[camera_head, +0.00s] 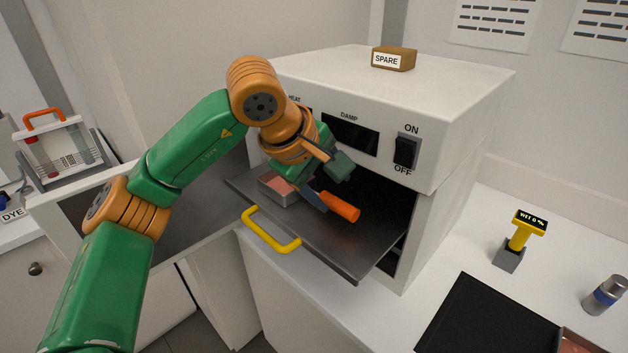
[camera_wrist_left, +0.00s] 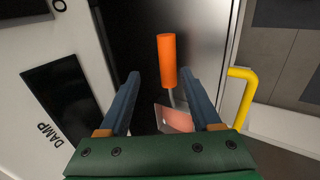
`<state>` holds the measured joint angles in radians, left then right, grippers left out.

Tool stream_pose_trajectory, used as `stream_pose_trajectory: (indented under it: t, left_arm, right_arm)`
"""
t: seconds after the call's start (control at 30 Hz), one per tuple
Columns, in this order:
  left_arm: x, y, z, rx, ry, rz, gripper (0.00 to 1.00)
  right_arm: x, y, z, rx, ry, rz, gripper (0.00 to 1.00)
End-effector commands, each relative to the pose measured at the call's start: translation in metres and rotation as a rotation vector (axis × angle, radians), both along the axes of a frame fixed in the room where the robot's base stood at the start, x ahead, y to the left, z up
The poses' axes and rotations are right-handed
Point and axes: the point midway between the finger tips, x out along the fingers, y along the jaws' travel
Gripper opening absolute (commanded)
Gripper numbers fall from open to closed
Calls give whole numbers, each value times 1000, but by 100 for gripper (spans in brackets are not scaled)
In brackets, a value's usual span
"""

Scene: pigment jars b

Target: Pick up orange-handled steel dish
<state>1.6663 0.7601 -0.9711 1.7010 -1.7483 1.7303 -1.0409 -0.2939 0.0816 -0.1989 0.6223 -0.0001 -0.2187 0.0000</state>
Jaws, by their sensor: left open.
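The steel dish (camera_head: 275,190) with pinkish contents sits on the dark pulled-out shelf (camera_head: 340,245) of the white oven. Its orange handle (camera_head: 340,207) points right, toward the shelf's inner side. My left gripper (camera_head: 320,195) is over the dish and handle, open, with its blue fingers pointing down. In the left wrist view, the orange handle (camera_wrist_left: 167,60) shows between and beyond the open fingertips (camera_wrist_left: 160,74), with nothing held. The dish (camera_wrist_left: 175,118) shows between the fingers there, partly hidden by the gripper body. My right gripper is not in view.
The oven body (camera_head: 450,110) rises close behind the gripper, with a SPARE block (camera_head: 394,58) on top. A yellow handle (camera_head: 270,230) is on the shelf front. The open door (camera_head: 70,210) is at left. A yellow meter (camera_head: 522,232) and black mat (camera_head: 485,320) lie right.

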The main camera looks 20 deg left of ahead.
Motion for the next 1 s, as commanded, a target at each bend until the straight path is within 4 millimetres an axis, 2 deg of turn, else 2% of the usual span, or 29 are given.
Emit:
stream_pose_trajectory:
  t: [0.13,0.27,0.5,0.73,0.77,1.0]
  left_arm:
    - [13,-6,-20,-1,6,-2,65]
    - [23,-10,-39,-3,4,-3,65]
    - [25,-12,-44,-5,0,-3,65]
    - [25,-12,-44,-5,0,-3,3]
    - [25,-12,-44,-5,0,-3,0]
    - [25,-12,-44,-5,0,-3,0]
  right_arm:
    - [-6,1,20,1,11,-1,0]
    - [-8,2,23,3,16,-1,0]
    - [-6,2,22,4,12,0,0]
    - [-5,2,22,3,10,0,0]
    - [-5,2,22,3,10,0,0]
    - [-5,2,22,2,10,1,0]
